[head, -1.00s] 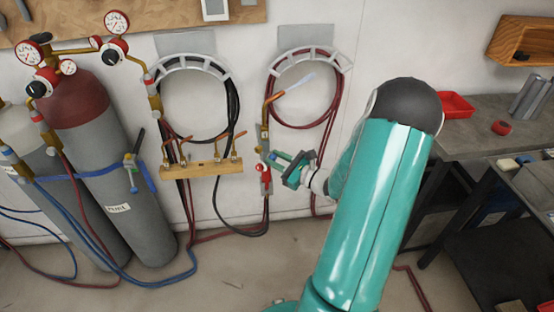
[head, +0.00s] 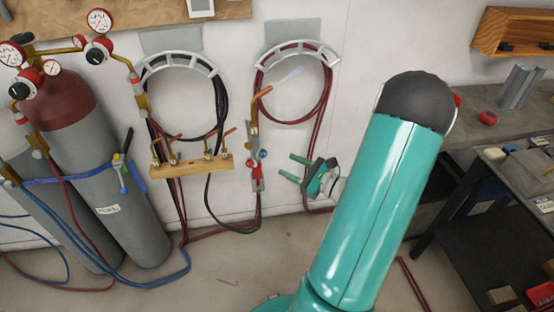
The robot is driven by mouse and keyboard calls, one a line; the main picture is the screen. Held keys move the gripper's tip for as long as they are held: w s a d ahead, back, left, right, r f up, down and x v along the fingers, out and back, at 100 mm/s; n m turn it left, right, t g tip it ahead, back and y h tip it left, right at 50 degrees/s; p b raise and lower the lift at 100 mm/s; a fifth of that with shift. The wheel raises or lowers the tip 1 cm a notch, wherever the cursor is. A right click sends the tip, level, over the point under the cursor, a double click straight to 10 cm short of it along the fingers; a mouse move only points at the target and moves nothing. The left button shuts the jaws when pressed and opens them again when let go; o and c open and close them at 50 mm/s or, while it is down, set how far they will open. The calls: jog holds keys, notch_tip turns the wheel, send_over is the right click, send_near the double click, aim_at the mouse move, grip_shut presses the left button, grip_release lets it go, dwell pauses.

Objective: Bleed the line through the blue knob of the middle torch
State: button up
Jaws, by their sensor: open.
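A brass torch (head: 254,129) hangs upright on the wall below the right-hand hose hanger, with an orange-brown neck angled up to the right. A pale bluish streak (head: 286,77) extends from its tip, like a flame. The blue knob (head: 263,154) sits on the right of its body, with a red knob (head: 253,168) lower on the left. My gripper (head: 287,165) is open and empty, to the right of the torch, its two green fingers pointing left toward it. A visible gap separates the fingertips from the blue knob. Which torch is the middle one cannot be told.
A wooden rail (head: 192,168) with several brass fittings stands left of the torch. Two gas cylinders with gauges (head: 118,178) are at the far left. Red hoses (head: 322,115) hang behind the torch area. A grey workbench (head: 462,118) is at the right.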

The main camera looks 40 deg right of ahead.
aim_at(265, 155)
jog(key=s, duration=0.2)
jog(key=s+d, duration=0.1)
jog(key=s, duration=0.1)
jog(key=shift+s, duration=0.25)
jog(key=w+m, duration=0.1)
jog(key=w, duration=0.3)
jog(key=w+a+m, duration=0.1)
jog(key=w, duration=0.3)
jog(key=w+a+m, duration=0.1)
jog(key=w, duration=0.3)
jog(key=shift+w+a+f, duration=0.2)
jog(key=shift+w+a, duration=0.05)
jog(key=shift+w, duration=0.1)
jog(key=c, duration=1)
